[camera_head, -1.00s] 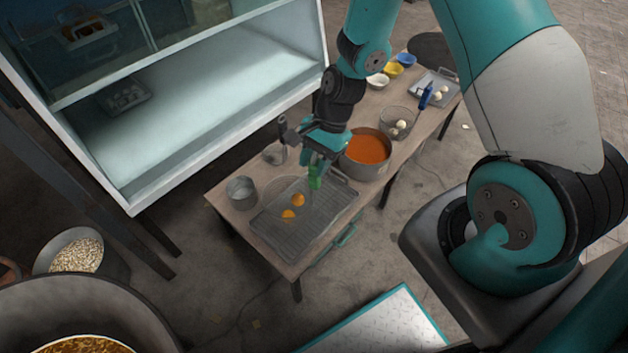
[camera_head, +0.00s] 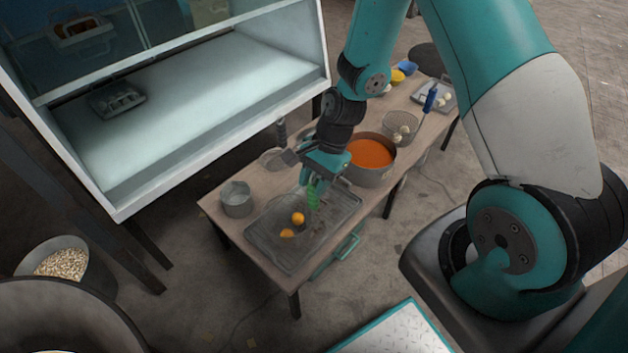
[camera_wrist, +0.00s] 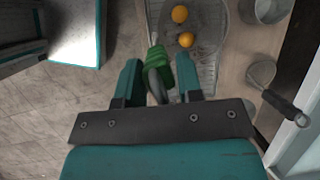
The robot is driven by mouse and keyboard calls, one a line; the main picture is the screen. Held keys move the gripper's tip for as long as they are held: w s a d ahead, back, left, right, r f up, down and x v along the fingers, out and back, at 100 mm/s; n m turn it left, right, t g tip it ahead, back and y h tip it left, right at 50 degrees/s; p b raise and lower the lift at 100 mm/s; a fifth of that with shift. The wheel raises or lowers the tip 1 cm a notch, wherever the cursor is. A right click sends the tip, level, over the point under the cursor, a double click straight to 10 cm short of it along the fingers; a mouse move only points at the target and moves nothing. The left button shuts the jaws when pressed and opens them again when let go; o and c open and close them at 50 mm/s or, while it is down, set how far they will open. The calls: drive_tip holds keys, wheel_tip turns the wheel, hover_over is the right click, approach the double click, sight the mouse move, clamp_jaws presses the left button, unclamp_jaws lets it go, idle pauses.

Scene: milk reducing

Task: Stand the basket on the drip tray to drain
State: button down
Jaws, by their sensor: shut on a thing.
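My gripper (camera_head: 314,180) is shut on the green handle (camera_head: 313,197) of a wire basket. In the wrist view the handle (camera_wrist: 156,58) stands between the two fingers (camera_wrist: 160,82). The basket's thin mesh (camera_head: 309,224) is hard to make out, with two orange balls (camera_head: 298,218) showing in it. The basket is over the grey drip tray (camera_head: 262,252) on the table's near left part. The tray also shows in the wrist view (camera_wrist: 207,82). I cannot tell whether the basket touches the tray.
A pot of orange liquid (camera_head: 370,157) stands right of the tray. A grey metal pot (camera_head: 237,199) stands at its left and a small strainer (camera_head: 273,159) behind it. A blue-handled mesh basket (camera_head: 401,128) with white balls is farther right. A glass-fronted cabinet (camera_head: 200,105) stands behind.

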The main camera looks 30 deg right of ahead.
drive_tip(key=shift+f, duration=0.35)
idle(0.4)
drive_tip(key=c, duration=0.7)
unclamp_jaws()
drive_tip(key=p+v, duration=0.4)
drive_tip(key=v, duration=1.3)
drive_tip(key=shift+r, duration=0.25)
drive_tip(key=shift+d, duration=0.1)
